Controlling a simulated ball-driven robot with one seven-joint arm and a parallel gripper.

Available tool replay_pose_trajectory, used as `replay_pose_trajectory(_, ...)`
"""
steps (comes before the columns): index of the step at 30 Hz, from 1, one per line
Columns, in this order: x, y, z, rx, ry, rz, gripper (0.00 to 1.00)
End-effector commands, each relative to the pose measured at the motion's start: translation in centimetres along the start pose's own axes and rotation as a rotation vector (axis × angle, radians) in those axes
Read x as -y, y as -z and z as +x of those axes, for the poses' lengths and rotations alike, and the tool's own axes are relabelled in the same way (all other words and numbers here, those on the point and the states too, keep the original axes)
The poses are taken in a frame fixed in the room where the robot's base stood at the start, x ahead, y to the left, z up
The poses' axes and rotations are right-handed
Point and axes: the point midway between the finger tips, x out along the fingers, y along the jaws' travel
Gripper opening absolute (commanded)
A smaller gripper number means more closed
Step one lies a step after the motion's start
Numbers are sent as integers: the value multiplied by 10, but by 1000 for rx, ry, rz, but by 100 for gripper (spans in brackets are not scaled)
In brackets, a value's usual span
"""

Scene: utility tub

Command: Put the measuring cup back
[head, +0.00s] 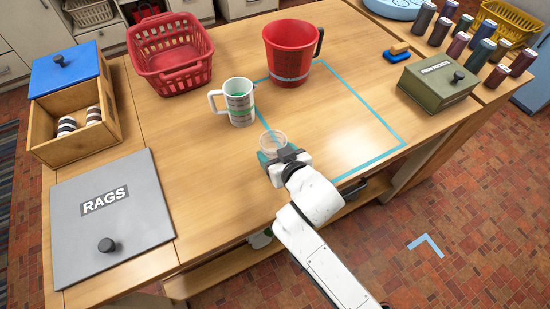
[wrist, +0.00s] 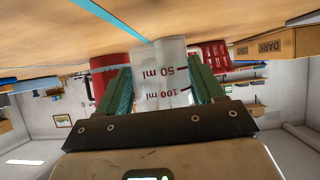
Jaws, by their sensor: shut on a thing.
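A small clear measuring cup (head: 273,141) with red marks reading 50 ml and 100 ml is between my fingers; it also fills the middle of the wrist view (wrist: 163,75). My gripper (head: 279,157) is shut on it, one green finger on each side. The cup is at the front left edge of a teal tape outline (head: 379,119) on the wooden table. I cannot tell whether it touches the table. A red jug (head: 291,52) with a dark handle stands at the outline's back left. A white mug (head: 240,102) with green print stands just left of the outline.
A red basket (head: 172,60) stands at the back. A wooden box (head: 70,142) with a blue lid (head: 68,68) and a grey RAGS lid (head: 110,218) are left. The outline's middle is clear.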

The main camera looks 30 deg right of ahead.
Motion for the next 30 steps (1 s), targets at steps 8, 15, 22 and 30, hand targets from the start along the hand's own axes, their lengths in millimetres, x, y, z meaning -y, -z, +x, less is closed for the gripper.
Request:
replay_pose_trajectory(8,1,-24,19,4,0,-2,33)
replay_pose_trajectory(15,1,-30,23,-1,0,0,33)
replay_pose_trajectory(22,1,-34,25,0,0,0,33)
replay_pose_trajectory(30,1,-33,24,0,0,0,91)
